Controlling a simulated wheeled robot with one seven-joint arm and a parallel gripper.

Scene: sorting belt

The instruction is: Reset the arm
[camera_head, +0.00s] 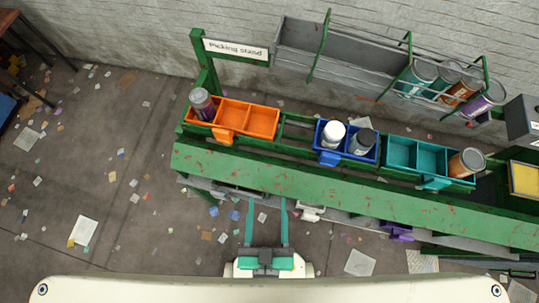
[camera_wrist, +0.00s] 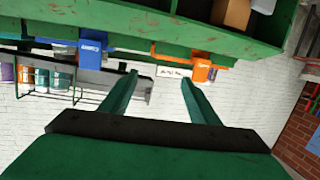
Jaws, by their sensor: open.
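My gripper (camera_head: 267,200) is in the lower middle of the head view, short of the green bench edge. Its two teal fingers are apart with nothing between them. In the wrist view my gripper (camera_wrist: 158,82) also shows open and empty. The wrist view looks past the fingers to the green stand, its bins and the white wall, and the picture appears upside down.
The green bench (camera_head: 330,190) runs across in front. Behind it stand an orange bin (camera_head: 250,120), a blue bin (camera_head: 346,155) and a teal bin (camera_head: 417,157) with several containers. A grey trough (camera_head: 350,55) lies behind. Littered floor (camera_head: 110,170) is at left.

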